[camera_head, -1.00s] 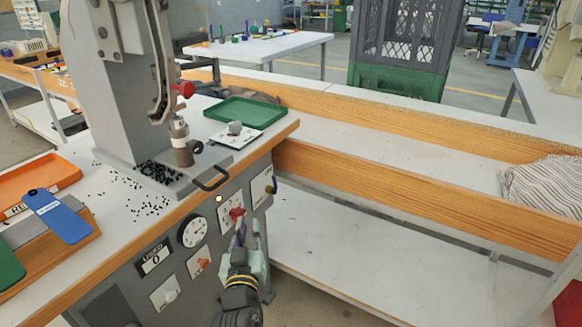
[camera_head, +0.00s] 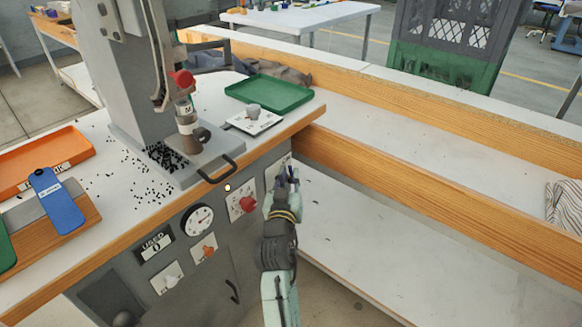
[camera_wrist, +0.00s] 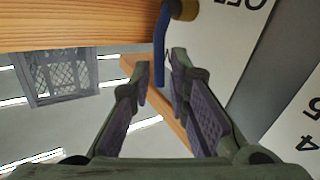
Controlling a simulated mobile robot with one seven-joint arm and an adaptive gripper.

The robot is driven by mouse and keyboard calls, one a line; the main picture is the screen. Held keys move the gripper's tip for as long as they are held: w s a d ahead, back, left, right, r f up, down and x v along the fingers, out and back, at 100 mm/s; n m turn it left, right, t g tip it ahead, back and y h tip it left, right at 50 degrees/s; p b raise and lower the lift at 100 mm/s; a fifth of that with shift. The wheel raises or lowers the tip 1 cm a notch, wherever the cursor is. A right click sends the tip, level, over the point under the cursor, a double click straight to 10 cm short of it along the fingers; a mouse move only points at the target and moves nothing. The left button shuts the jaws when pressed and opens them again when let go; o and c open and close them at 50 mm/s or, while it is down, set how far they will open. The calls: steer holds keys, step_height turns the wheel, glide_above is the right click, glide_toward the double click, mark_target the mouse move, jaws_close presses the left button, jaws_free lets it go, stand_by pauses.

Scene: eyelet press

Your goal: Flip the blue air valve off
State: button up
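The blue valve lever (camera_wrist: 160,45) shows at the top of the wrist view, hanging from a brass-coloured pivot (camera_wrist: 184,8) in front of a white plate (camera_wrist: 222,35) lettered "OFF". My gripper (camera_wrist: 160,68) is open, its two fingertips apart with the lever's lower end in the gap between them in the picture. I see no clear contact. In the head view my gripper (camera_head: 284,181) is at the right end of the grey front panel, before the valve's white plate (camera_head: 277,169). It hides the lever there.
A red knob (camera_head: 247,204), a pressure gauge (camera_head: 198,219) and an orange switch (camera_head: 209,250) sit left of my gripper. A wooden bench edge (camera_head: 400,190) runs to the right, with a clear white shelf (camera_head: 385,255) below.

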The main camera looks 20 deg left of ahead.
steer(key=shift+x, duration=1.4)
steer(key=shift+c, duration=0.3)
jaws_close()
